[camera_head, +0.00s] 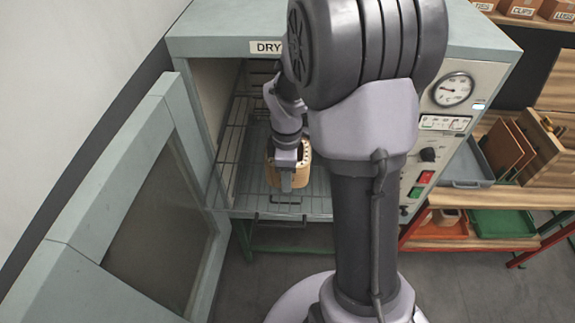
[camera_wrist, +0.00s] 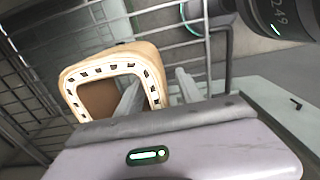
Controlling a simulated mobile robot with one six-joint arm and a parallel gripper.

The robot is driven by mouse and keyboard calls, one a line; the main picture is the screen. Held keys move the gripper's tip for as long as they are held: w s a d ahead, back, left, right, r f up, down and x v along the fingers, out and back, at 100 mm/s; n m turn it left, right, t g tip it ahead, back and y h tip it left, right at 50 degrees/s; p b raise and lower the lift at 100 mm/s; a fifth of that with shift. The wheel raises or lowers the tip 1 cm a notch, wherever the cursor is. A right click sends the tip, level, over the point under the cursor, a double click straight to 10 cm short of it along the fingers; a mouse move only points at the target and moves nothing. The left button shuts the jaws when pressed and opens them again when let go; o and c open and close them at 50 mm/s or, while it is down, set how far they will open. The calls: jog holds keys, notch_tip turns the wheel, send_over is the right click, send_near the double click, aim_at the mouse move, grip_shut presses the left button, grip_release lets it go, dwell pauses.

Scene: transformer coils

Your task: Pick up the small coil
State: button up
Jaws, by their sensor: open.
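The small coil (camera_head: 273,172) is a tan, rounded ring on the wire rack inside the open drying oven. In the wrist view the coil (camera_wrist: 72,84) shows a pale end face with dark slots around a brown opening. My gripper (camera_head: 287,183) is at the coil in the head view and hides part of it. In the wrist view my gripper (camera_wrist: 160,92) is open. One finger overlaps the opening and the other is beyond the coil's right side, with the right wall between them. I cannot tell whether either finger touches it.
The oven door (camera_head: 165,210) stands open at the left. The wire rack (camera_head: 236,150) has free room left of the coil. The control panel (camera_head: 440,125) is on the oven's right. A shelf with an orange tray (camera_head: 425,230) and a green tray (camera_head: 500,223) stands farther right.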

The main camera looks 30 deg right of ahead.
jog(key=shift+f, duration=0.6)
grip_shut()
dwell(0.9)
